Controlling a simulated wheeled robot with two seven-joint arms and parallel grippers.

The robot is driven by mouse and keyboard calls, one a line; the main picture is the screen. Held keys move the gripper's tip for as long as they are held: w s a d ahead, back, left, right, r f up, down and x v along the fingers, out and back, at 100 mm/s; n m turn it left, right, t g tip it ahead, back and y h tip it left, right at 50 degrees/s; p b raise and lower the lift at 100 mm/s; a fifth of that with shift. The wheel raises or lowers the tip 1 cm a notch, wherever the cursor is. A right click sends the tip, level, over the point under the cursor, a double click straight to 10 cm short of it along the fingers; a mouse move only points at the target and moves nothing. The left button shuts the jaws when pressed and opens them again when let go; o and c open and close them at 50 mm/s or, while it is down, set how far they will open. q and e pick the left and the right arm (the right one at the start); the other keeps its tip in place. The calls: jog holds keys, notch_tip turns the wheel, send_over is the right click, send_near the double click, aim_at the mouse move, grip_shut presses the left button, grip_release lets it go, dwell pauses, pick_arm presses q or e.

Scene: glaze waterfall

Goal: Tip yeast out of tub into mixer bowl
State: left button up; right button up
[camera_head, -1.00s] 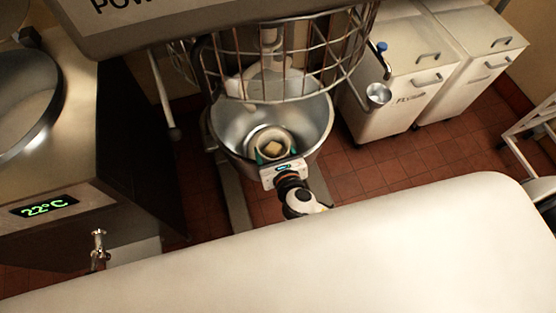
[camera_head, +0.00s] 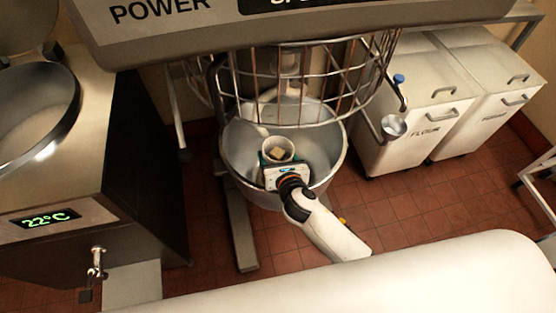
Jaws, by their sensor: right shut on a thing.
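The steel mixer bowl (camera_head: 326,148) stands under the mixer head, in the middle of the view. My right gripper (camera_head: 278,162) reaches over the bowl's near rim and is shut on a small pale tub (camera_head: 284,144). The tub is inside the bowl's outline, and its open mouth shows from above. A beige block of yeast (camera_head: 277,153) lies in the tub. The tub looks near upright; its height above the bowl's bottom is hard to tell. My left gripper does not show.
A wire guard (camera_head: 310,85) hangs over the bowl's back half, below the mixer head (camera_head: 190,30). A steel unit with a 22°C display (camera_head: 48,219) and a tap (camera_head: 96,263) stands at the left. White flour bins (camera_head: 425,110) stand at the right. Tiled floor (camera_head: 415,205) lies open between.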

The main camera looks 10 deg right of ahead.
jog(key=shift+a+f+m+y+b, duration=0.1)
jog(key=shift+f+m+y+b, duration=0.1)
jog(key=shift+m+y+b, duration=0.5)
jog(key=m+y+b, duration=0.1)
jog(key=m+b, duration=0.1)
jog(key=m+t+y+b, duration=0.1)
jog(key=m+b, duration=0.1)
jog(key=b, duration=0.1)
jog(key=m+y+b, duration=0.1)
jog(key=m+b, duration=0.1)
jog(key=m, duration=0.1)
jog(key=shift+a+r+b, duration=0.2)
jog(key=shift+a+b, duration=0.1)
jog(key=shift+b, duration=0.1)
jog(key=m, duration=0.1)
jog(key=m+t+y, duration=0.1)
jog(key=shift+r+m+b, duration=0.25)
jog(key=shift+m+b, duration=0.15)
jog(key=m+t+b, duration=0.1)
jog(key=m, duration=0.3)
jog(key=shift+r+m+t+b, duration=0.2)
jog(key=shift+m+t+b, duration=0.1)
jog(key=shift+t+b, duration=0.1)
jog(key=m, duration=0.2)
jog(key=shift+r+m+t, duration=0.3)
jog(key=shift+t, duration=0.1)
